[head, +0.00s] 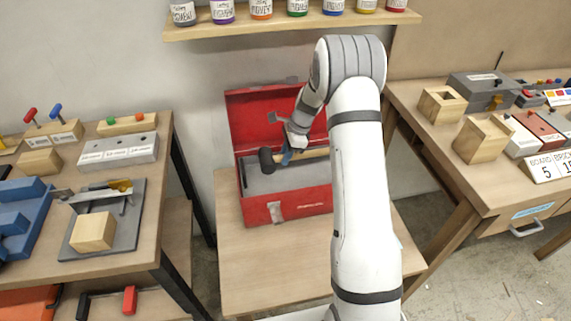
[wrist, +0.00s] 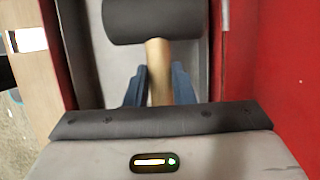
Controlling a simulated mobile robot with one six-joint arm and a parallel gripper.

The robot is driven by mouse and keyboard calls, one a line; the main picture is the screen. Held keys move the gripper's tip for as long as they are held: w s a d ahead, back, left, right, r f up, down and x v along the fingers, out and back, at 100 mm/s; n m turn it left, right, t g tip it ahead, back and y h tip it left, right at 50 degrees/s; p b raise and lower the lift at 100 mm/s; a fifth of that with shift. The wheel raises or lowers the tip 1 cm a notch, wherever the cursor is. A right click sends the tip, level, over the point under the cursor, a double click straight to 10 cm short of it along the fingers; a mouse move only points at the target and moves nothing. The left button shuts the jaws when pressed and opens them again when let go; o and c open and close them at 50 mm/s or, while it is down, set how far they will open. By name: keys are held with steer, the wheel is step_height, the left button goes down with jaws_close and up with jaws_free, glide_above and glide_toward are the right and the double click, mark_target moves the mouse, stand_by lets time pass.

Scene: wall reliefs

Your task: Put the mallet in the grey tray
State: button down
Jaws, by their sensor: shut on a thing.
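The mallet (head: 267,160) has a dark cylindrical head and a pale wooden handle. In the wrist view its head (wrist: 152,20) is at the top and the handle runs down between my fingers. My gripper (head: 288,157) is shut on the handle, just behind the head; its blue fingers (wrist: 159,88) flank the handle. The mallet is over the grey tray (head: 285,182) inside the open red toolbox. I cannot tell whether the mallet touches the tray. Part of the tray is hidden by my arm.
The red toolbox (head: 290,206) stands on a low wooden table (head: 262,262) with its lid (head: 258,112) raised behind. Cluttered workbenches (head: 150,190) stand left and right. A shelf (head: 290,26) of paint jars hangs above. The low table's front left is clear.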

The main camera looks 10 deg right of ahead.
mark_target(285, 172)
step_height(285, 172, down, 4)
steer(key=shift+f, duration=0.1)
steer(key=shift+s, duration=0.1)
steer(key=c, duration=1.2)
jaws_free()
steer(key=shift+c, duration=0.2)
